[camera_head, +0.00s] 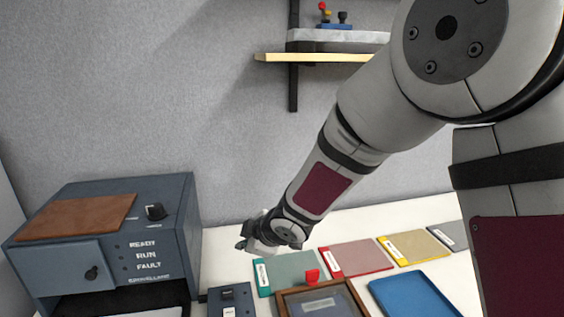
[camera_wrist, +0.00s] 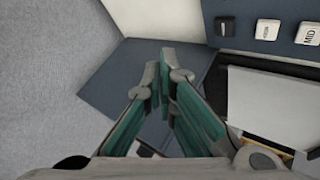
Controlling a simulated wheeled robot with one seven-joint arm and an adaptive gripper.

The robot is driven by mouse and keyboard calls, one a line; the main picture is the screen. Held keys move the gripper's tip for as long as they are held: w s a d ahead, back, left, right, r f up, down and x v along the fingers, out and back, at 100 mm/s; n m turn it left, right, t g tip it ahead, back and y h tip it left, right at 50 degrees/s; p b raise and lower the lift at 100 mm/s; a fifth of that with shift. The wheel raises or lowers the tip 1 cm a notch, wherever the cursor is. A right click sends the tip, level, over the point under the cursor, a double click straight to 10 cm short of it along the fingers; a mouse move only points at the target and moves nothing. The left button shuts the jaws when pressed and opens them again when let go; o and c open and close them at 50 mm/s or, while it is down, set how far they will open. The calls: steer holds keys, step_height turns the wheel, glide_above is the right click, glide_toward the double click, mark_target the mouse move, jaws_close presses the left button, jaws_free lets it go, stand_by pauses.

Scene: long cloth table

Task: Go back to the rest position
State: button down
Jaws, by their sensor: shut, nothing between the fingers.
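My gripper (camera_head: 247,240) is at the end of my arm, in front of the grey wall and above the white table. It is to the right of the blue-grey machine and apart from it. In the wrist view the two green-padded fingers (camera_wrist: 166,62) are together at the tips with nothing held. Below them in that view is a dark blue-grey surface (camera_wrist: 105,75). The task names no other object.
The blue-grey machine (camera_head: 165,245) carries a brown pad (camera_head: 78,216) and a knob. A small switch box (camera_head: 230,300), a framed tray (camera_head: 288,305), coloured folders (camera_head: 345,262) and a blue tray (camera_head: 410,295) lie on the table. A shelf (camera_head: 310,57) hangs above.

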steer(key=s+d+r+m+t+h, duration=0.1)
steer(key=s+d+r+m+h, duration=0.3)
steer(key=d+r, duration=0.5)
steer(key=s+d+r+m+h, duration=0.2)
steer(key=s+d+r+m, duration=0.3)
steer(key=d, duration=0.8)
steer(key=s+d+r+m+g, duration=0.1)
steer(key=s+d+m, duration=0.2)
steer(key=s, duration=0.7)
steer(key=s+d+r+m+g, duration=0.1)
steer(key=s+d+m, duration=0.3)
steer(key=s, duration=0.6)
steer(key=shift+r+m, duration=0.6)
steer(key=shift+m, duration=0.3)
steer(key=shift+a, duration=0.1)
